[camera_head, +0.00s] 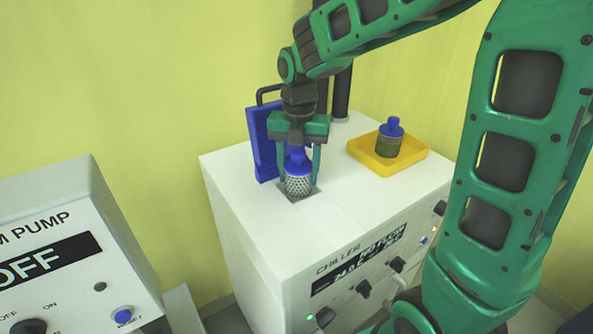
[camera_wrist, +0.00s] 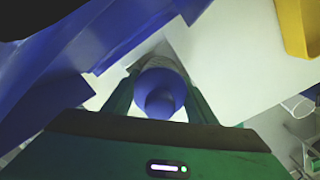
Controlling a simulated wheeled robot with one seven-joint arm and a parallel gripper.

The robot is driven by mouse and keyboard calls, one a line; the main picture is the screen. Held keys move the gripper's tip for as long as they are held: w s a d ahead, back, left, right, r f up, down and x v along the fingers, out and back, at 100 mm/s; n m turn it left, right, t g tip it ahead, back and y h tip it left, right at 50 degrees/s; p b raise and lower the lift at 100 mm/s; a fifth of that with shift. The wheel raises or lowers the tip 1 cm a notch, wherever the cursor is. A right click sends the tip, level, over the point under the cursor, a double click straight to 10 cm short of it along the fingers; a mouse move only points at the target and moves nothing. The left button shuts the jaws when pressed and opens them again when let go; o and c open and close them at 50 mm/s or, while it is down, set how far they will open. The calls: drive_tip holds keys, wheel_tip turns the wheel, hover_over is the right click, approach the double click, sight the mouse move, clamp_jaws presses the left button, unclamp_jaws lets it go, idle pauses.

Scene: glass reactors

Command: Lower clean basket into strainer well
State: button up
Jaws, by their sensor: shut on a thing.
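The clean basket (camera_head: 298,182) is a light perforated metal cylinder with a blue knobbed top. My gripper (camera_head: 298,172) is shut on its blue top and holds it upright. The basket is over the dark square strainer well (camera_head: 312,194) in the white chiller top; its lower end is at the opening, and I cannot tell how far inside it is. In the wrist view, the blue top (camera_wrist: 160,92) sits between my two green fingers, hiding most of the basket and well.
A blue upright panel (camera_head: 262,145) with a black handle stands just behind-left of the well. A yellow tray (camera_head: 412,158) at the right holds a darker basket (camera_head: 387,142) with a blue top. The chiller (camera_head: 330,262) has front knobs. A pump box (camera_head: 70,250) stands at the left.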

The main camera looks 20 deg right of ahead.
drive_tip(key=shift+f, duration=0.4)
drive_tip(key=shift+f, duration=0.1)
